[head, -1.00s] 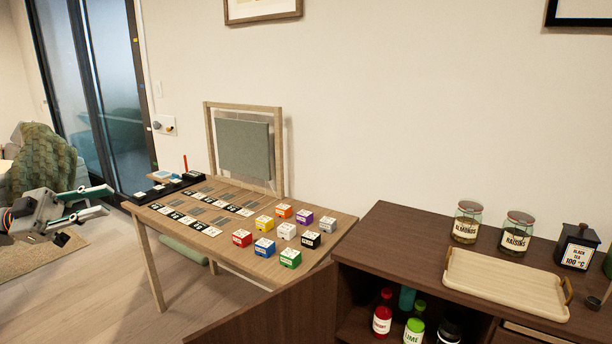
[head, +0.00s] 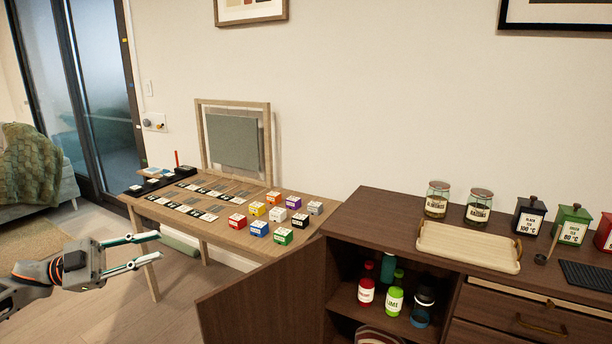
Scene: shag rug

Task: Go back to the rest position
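My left gripper (head: 146,249) is in the lower left of the head view. Its two fingers are spread apart with nothing between them. It is in the air over the floor, in front of the left end of the wooden table (head: 232,230), and looks clear of it. My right gripper is not in view.
Several coloured boxes (head: 259,228) and rows of cards stand on the table. At right is a dark cabinet (head: 375,209) with a tray (head: 468,247), almond jar (head: 437,200), raisin jar (head: 479,207) and tea tins (head: 529,216) on top. Its open door (head: 262,299) juts out towards me.

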